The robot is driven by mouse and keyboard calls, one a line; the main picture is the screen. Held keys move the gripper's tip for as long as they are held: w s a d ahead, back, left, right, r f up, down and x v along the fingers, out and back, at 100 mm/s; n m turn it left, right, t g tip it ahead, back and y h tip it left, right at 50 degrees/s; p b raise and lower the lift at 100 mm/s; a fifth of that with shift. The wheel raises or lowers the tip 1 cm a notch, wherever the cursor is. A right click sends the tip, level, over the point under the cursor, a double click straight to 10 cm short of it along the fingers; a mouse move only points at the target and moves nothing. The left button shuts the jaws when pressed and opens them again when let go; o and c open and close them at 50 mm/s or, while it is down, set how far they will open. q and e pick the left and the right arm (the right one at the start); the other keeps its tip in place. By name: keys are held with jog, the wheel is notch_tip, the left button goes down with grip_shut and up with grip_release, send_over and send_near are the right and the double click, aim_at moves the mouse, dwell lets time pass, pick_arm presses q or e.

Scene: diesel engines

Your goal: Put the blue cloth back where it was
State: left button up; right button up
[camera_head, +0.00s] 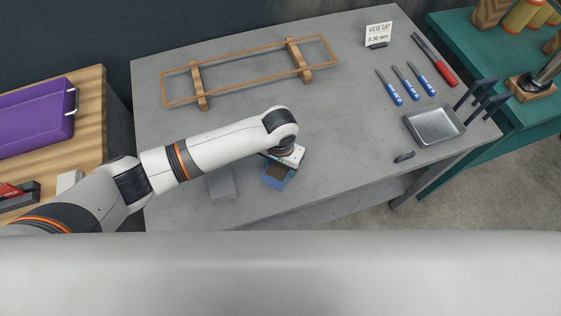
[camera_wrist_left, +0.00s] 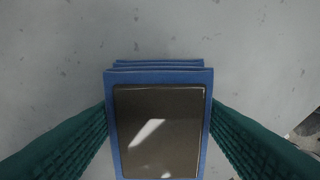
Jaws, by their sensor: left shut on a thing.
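The blue cloth (camera_head: 274,183) shows in the head view at the front middle of the grey table, just below my left gripper (camera_head: 282,166). In the left wrist view the cloth (camera_wrist_left: 160,73) looks folded in layers, with a dark, glossy rectangular patch over most of its top. My left gripper (camera_wrist_left: 160,125) is shut on the cloth, its two green ribbed fingers against the left and right sides. In the head view my gripper and wrist hide part of the cloth. I cannot tell whether the cloth touches the table. My right gripper is not in view.
A flat grey block (camera_head: 221,184) lies left of the cloth. A wooden frame (camera_head: 250,70) stands at the back. Blue-handled tools (camera_head: 405,82), a metal tray (camera_head: 434,125) and a sign (camera_head: 378,34) are to the right. The table's middle is clear.

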aim_at(280, 167)
pick_arm(q)
jog(key=o, duration=1.1)
jog(key=shift+s, duration=0.1)
jog(key=shift+c, duration=0.2)
jog(key=shift+o, duration=1.1)
notch_tip(280, 167, up, 12)
jog(key=b, duration=0.1)
jog(key=shift+s, duration=0.15)
